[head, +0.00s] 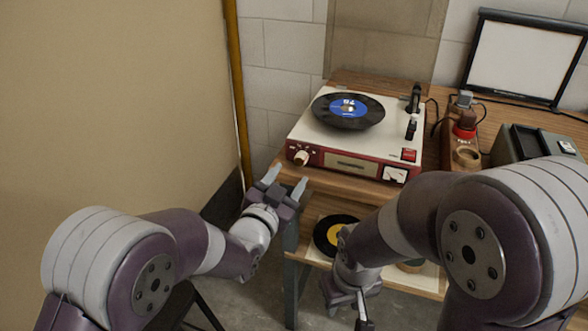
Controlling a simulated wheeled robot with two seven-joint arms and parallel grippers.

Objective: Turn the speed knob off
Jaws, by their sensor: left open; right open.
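A record player (384,112) with a cream top and red front stands on the wooden table. A black record (372,118) with a blue label lies on its platter. A pale round knob (301,158) sits at the left end of the red front; I take it for the speed knob, but its marking is too small to read. My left gripper (286,184) is open and empty, just below and in front of this knob, apart from it. My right gripper (362,318) is low in front of the table, its fingers partly hidden.
A second record (334,234) with a yellow label lies on the lower shelf. Right of the player are a red button (464,131), plugs and a dark box (530,143). A framed panel (524,58) stands behind. A tan wall (110,90) and yellow pipe (236,90) bound the left.

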